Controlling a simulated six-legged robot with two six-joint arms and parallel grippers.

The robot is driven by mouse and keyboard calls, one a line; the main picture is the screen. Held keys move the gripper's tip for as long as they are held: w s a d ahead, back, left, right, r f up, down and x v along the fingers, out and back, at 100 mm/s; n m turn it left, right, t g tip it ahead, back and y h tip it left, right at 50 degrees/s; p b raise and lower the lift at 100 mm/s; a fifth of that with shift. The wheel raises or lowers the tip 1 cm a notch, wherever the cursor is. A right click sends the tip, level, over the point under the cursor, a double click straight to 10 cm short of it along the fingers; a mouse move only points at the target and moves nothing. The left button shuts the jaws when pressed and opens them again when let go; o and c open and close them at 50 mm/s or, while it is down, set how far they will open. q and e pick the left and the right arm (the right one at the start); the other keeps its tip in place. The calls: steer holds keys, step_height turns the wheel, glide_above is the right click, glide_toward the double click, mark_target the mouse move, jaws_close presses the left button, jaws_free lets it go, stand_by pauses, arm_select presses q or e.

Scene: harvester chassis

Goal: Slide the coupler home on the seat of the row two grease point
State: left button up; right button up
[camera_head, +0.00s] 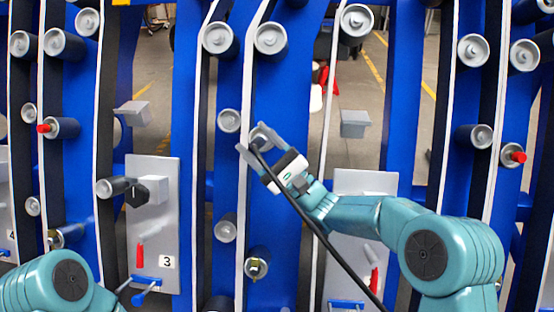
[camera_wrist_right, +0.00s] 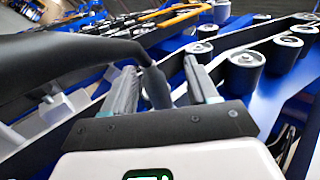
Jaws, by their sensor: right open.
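My right gripper (camera_head: 252,137) is in front of the middle blue upright, with its fingers spread. A black hose (camera_head: 335,254) runs up along my right arm to the gripper. In the right wrist view the hose (camera_wrist_right: 60,62) comes in from the left, and its dark end, which looks like the coupler (camera_wrist_right: 156,86), lies between the open fingers (camera_wrist_right: 163,88), with gaps at its sides. A grey round end (camera_head: 260,136) shows between the fingers in the head view, probably the grease point. Whether the coupler sits fully on it is hidden. Only my left arm shows, at bottom left.
Grey-faced rollers, such as one below (camera_head: 257,267) with a brass-coloured fitting, stick out around the gripper. A panel marked 3 (camera_head: 168,220) has a black knob and a red handle. Another panel (camera_head: 365,182) stands behind my right arm. Red caps (camera_head: 45,128) (camera_head: 516,156) sit on outer rollers.

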steer(key=p+v, duration=0.1)
steer(key=v, duration=1.4)
steer(key=shift+s+d+f, duration=0.15)
steer(key=shift+f, duration=0.05)
